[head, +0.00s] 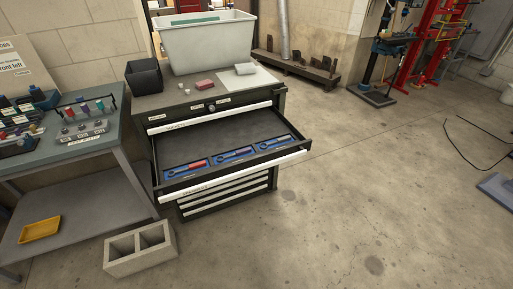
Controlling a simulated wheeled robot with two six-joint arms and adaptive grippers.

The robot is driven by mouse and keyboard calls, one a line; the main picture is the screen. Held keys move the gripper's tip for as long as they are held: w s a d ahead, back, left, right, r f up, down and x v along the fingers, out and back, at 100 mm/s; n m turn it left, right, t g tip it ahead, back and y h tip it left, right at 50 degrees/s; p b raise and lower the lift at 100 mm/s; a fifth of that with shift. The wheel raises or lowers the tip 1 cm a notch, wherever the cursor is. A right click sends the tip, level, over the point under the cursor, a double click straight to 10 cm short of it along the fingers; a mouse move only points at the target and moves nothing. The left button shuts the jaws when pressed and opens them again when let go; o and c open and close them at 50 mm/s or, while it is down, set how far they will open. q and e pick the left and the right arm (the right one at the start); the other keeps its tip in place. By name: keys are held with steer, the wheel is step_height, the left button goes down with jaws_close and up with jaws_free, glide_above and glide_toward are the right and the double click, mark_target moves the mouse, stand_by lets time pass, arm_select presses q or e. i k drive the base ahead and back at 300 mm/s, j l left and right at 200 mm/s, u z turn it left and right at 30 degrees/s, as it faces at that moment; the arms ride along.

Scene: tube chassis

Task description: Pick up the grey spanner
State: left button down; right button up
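An open drawer (215,133) sticks out from the dark tool cabinet (250,108). Near its front edge lie three blue tool inserts side by side: a left one (178,173), a middle one (226,160) and a right one (268,149). A red-handled tool (195,164) lies in the left insert. The other inserts hold slim tools, too small here to make out. I cannot tell which of them is the grey spanner. Neither of my grippers shows in the head view.
On the cabinet top stand a pale bin (208,45), a black box (144,77) and a red block (204,85). A workbench (60,165) with small tools stands left. A concrete block (140,250) lies on the floor by the cabinet.

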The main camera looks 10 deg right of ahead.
mark_target(287, 137)
steer(key=i+l+u, duration=0.15)
steer(key=i+l, duration=0.25)
steer(key=i+l+u, duration=0.2)
steer(key=i+l, duration=0.2)
steer(key=i+l+u, duration=0.15)
steer(key=i+l, duration=0.15)
steer(key=l, duration=0.2)
